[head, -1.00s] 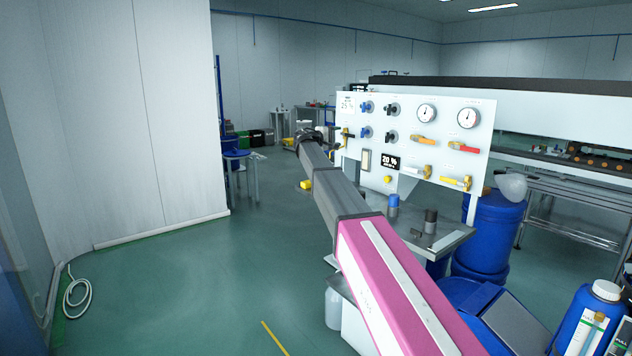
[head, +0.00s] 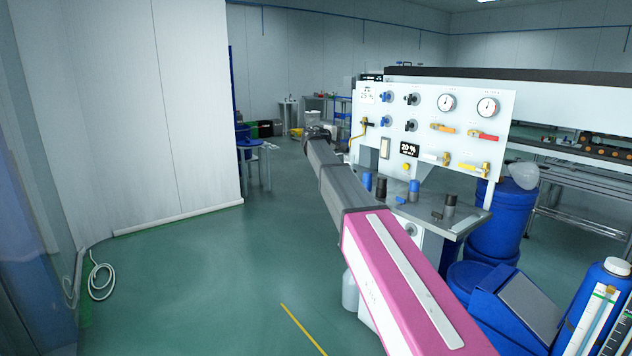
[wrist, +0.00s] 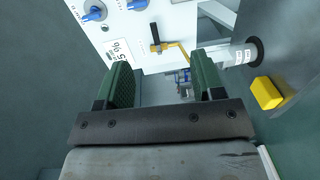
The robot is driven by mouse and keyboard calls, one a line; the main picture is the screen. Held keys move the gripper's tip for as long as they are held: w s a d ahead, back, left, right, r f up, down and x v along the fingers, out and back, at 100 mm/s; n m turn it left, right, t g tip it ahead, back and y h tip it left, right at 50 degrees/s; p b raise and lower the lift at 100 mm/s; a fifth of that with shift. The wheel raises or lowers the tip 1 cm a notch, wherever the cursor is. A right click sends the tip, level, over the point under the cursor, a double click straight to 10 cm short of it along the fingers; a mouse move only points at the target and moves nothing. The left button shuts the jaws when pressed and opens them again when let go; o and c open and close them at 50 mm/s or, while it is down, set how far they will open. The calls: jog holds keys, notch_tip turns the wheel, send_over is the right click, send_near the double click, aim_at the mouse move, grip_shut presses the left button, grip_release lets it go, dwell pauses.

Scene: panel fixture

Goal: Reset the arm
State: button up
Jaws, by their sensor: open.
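My arm reaches forward in the head view, with its dark end (head: 318,133) left of the white panel (head: 466,120). The fingers cannot be made out there. In the wrist view my gripper (wrist: 164,78) is open, with two green ridged fingers wide apart and nothing between them. The panel (wrist: 125,38) lies beyond the fingertips. A yellow lever valve with a dark handle (wrist: 155,38) is near the gap, apart from the fingers. Blue knobs (wrist: 94,13) are at the upper left.
The panel stands on a grey bench (head: 452,225) holding blue and dark capped items. Blue drums (head: 497,222) and a blue container (head: 597,305) are at the right. A wall (head: 165,110) stands at the left. The green floor (head: 200,270) is open on the left.

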jog(key=s+d+f+m+g+y, duration=0.25)
jog(key=s+d+f, duration=0.25)
jog(key=s+f, duration=0.85)
jog(key=s+d+f+m+g+y, duration=0.1)
jog(key=s+d+f+g+y, duration=0.25)
jog(key=s+f, duration=1)
jog(key=s+a+f+m+g+y, duration=0.1)
jog(key=s+f+m+g+y, duration=0.2)
jog(key=s+f+y, duration=0.5)
jog(key=s+f+g, duration=0.1)
jog(key=s+f, duration=1)
jog(key=s, duration=0.4)
jog(key=shift+f+m, duration=0.2)
jog(key=shift+m, duration=0.15)
